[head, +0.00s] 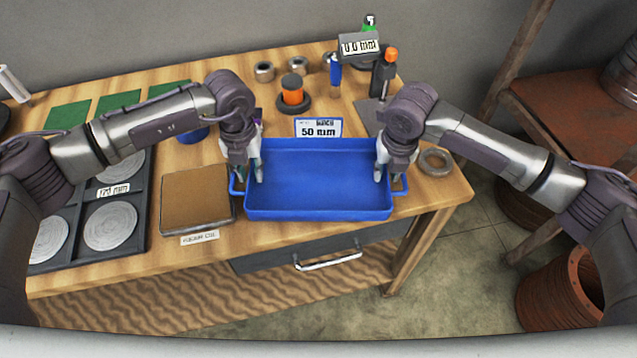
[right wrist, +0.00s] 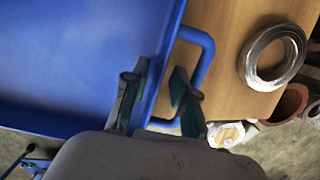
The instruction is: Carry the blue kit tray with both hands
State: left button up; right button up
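The blue kit tray (head: 318,212) sits empty at the front edge of the wooden table, with a loop handle at each short end. My left gripper (head: 249,177) is at the tray's left end. Its fingers are apart, one near the left handle (head: 236,186) and one over the tray's inside. My right gripper (head: 384,171) is at the right end. In the right wrist view, the right gripper's fingers (right wrist: 158,82) are apart. One is over the tray's inside, the other in the opening of the right handle (right wrist: 209,55). The tray's right wall runs between them.
A metal ring (head: 436,162) lies right of the tray. A brown pad (head: 196,199) and a dark tray (head: 139,220) with round discs lie left. A "50 mm" sign (head: 318,128), an orange-and-black object (head: 292,96) and bottles (head: 386,72) stand behind. A rusty shelf (head: 575,110) is at right.

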jog(key=shift+a, duration=0.1)
jog(key=shift+r, duration=0.15)
pick_arm(q)
notch_tip(320, 180, up, 12)
pick_arm(e)
notch_tip(320, 180, up, 12)
jog(key=s, duration=0.1)
jog(key=shift+s, duration=0.4)
jog(key=shift+f, duration=0.25)
dwell(0.4)
